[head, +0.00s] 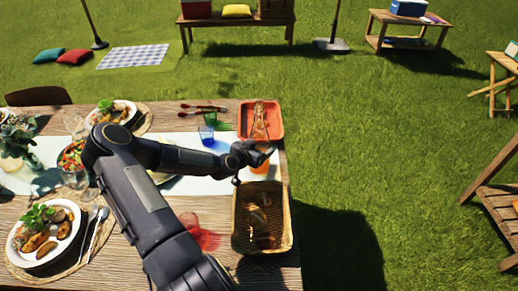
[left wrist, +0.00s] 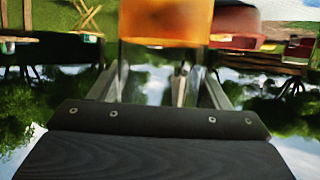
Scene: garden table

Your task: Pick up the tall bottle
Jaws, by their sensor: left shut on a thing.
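The tall bottle (head: 260,122) is clear glass with orange liquid in its lower part. In the head view it is upright, its neck seen against the red tray (head: 276,107). My left gripper (head: 264,151) reaches it from the left and is shut on it around the middle, hiding part of it. I cannot tell whether its base touches the table. In the left wrist view, which is upside down, the orange part of the bottle (left wrist: 166,20) fills the top centre, between the fingers (left wrist: 180,88). My right gripper is not in view.
A wicker basket (head: 240,215) stands just in front of the bottle at the table's right edge. A blue glass (head: 206,134) is left of the gripper. Plates of food (head: 65,232) and a salad crowd the table's left. Open grass lies to the right.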

